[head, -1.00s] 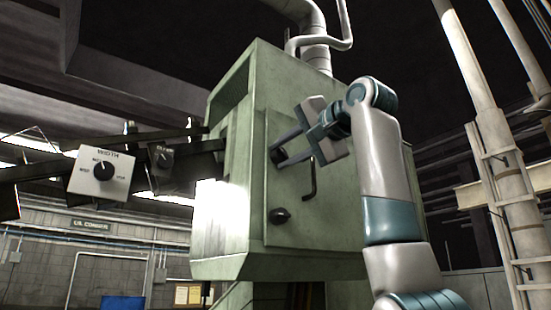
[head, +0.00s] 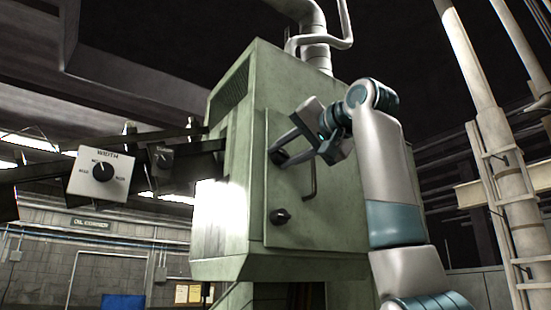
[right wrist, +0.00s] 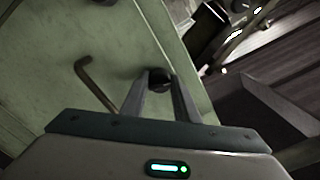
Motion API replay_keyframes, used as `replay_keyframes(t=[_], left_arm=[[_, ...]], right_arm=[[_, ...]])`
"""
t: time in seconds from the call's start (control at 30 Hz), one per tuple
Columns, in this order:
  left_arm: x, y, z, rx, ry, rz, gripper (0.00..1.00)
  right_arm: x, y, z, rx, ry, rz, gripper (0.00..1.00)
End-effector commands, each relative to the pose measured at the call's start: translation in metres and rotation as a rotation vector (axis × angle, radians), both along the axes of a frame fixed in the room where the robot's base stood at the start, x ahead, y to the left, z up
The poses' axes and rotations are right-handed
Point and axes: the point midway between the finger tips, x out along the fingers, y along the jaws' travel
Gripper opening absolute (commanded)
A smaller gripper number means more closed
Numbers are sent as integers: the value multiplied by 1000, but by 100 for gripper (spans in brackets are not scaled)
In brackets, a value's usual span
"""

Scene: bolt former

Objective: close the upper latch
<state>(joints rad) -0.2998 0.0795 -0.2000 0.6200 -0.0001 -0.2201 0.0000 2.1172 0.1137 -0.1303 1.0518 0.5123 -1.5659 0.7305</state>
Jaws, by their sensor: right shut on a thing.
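The upper latch (head: 276,157) is a small dark knob on the door (head: 290,233) of the green machine. In the right wrist view the latch (right wrist: 158,81) shows as a dark round knob between my fingertips. My right gripper (head: 284,149) is shut on it; the fingers (right wrist: 160,88) partly hide it, so its exact turn is unclear. The lower latch (head: 280,216) is a dark knob below, with a short lever pointing right. My left gripper is not in view.
A bent door handle (head: 311,182) stands out just below and right of my right gripper. A dark beam with a WIDTH dial box (head: 101,174) reaches out on the left. Pale pipes (head: 497,140) rise on the far right.

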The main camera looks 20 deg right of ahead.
Motion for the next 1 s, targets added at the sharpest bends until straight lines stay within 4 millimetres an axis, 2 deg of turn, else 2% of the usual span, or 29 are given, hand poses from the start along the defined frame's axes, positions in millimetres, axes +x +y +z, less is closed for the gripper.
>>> replay_keyframes(t=[0.3,0.57,0.6,0.7,1.0], left_arm=[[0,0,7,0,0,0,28],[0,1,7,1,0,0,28],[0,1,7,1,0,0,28],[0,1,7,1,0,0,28],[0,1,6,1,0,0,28]], right_arm=[[0,0,1,-252,-91,-1,0],[0,0,0,-281,-101,-1,0],[0,0,0,-280,-101,-1,30],[0,0,0,-280,-101,-1,53],[0,0,0,-278,-101,0,53]])
